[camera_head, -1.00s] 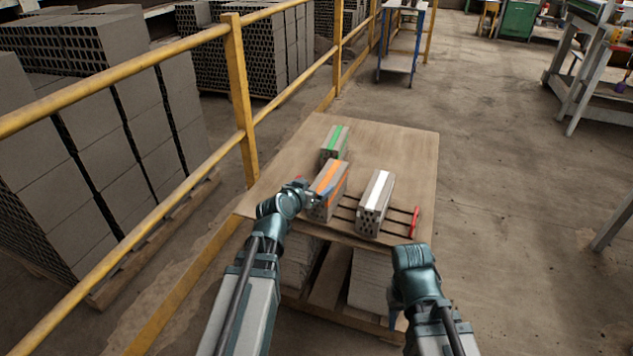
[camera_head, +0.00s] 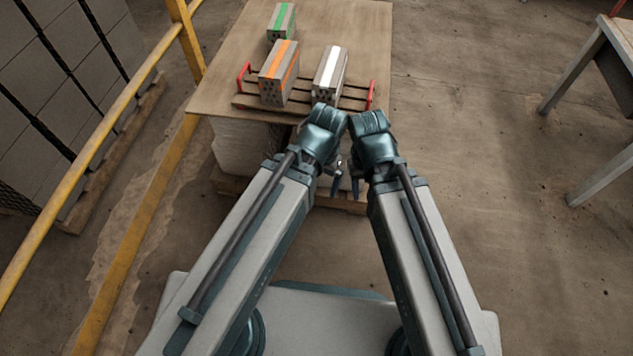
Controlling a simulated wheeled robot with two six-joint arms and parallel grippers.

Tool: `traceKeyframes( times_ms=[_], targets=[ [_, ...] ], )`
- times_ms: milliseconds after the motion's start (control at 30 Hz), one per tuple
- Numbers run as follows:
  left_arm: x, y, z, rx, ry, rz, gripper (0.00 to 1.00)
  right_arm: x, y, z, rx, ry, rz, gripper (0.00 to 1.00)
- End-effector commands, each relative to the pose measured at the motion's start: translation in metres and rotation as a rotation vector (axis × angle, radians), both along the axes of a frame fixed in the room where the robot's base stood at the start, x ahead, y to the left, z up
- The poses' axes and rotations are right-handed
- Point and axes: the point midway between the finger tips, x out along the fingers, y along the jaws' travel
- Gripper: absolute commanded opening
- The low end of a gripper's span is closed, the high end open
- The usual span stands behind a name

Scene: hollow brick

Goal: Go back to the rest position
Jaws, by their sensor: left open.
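Both my arms are drawn in close together in front of the table. My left gripper (camera_head: 335,184) hangs empty and open, pointing down below its wrist. My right gripper (camera_head: 355,184) hangs right beside it, small and partly hidden by its wrist, so its jaws cannot be made out. Both are apart from the bricks.
A hollow brick with an orange stripe (camera_head: 279,72) and one with a white stripe (camera_head: 330,72) stand on a rack with red handles (camera_head: 370,96). A green-striped brick (camera_head: 281,21) stands behind on the wooden table (camera_head: 217,82). A yellow railing (camera_head: 132,247) runs along the left.

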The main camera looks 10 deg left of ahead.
Motion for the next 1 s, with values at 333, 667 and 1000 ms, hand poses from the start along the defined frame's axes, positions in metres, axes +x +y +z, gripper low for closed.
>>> traceKeyframes(
  times_ms=[333,667,1000],
  targets=[
    [-0.008,0.002,0.001,0.033,0.026,0.009,1.0,0.0,0.0,0.0,0.0,0.0,0.0,0.5],
    [-0.008,0.001,0.038,0.031,0.024,0.008,1.0,0.0,0.0,0.037,0.001,0.0,0.0,0.5],
    [-0.008,0.001,0.146,0.028,0.025,0.009,1.0,0.0,0.001,0.145,0.003,0.001,-0.001,0.5]
  ],
)
